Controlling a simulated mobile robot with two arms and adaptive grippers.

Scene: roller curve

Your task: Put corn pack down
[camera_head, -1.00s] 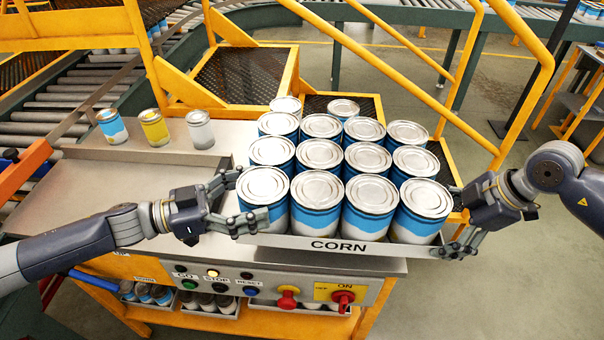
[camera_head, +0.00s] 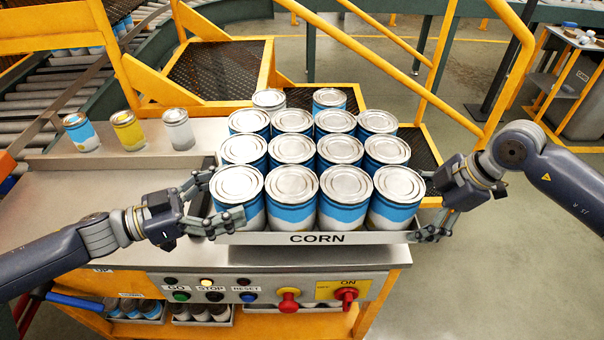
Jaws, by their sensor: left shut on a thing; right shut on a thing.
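The corn pack is a shallow grey tray (camera_head: 270,238) labelled CORN, filled with several blue and white cans (camera_head: 292,196) with silver lids. It is at the centre of the head view, over the right part of the steel worktop. My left gripper (camera_head: 225,222) is shut on the tray's left side. My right gripper (camera_head: 428,234) is shut on the tray's right side. The tray looks level. I cannot tell whether its underside touches the worktop, because the cans and front wall hide it.
Three single cans, blue (camera_head: 82,132), yellow (camera_head: 128,130) and white (camera_head: 178,129), stand on a ledge at the back left. The worktop (camera_head: 110,200) is bare left of the tray. A control panel (camera_head: 260,290) with buttons runs below its front edge. Yellow railings (camera_head: 400,60) stand behind.

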